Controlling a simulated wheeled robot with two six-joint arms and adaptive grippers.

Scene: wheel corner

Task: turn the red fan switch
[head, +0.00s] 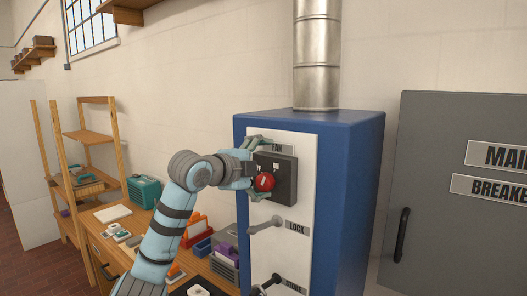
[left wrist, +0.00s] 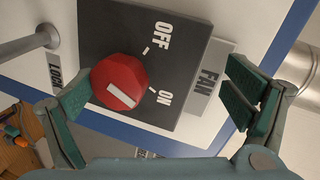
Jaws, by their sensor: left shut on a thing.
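The red fan switch (head: 265,182) is a round red knob on a dark grey box on the cabinet's white panel, below the FAN label (head: 277,148). The left wrist view shows the knob (left wrist: 120,82) with a white bar, and OFF and ON marks on the box (left wrist: 185,50). In the left wrist view one finger is against the knob's left side; the other is beyond the box, by the FAN label. My right gripper is out of view.
A LOCK handle (head: 265,226) sticks out just below the switch, with another handle (head: 271,281) lower down. The blue cabinet (head: 355,200) carries a metal duct (head: 317,55). A grey breaker cabinet (head: 440,230) stands right; a cluttered wooden bench (head: 135,218) is left.

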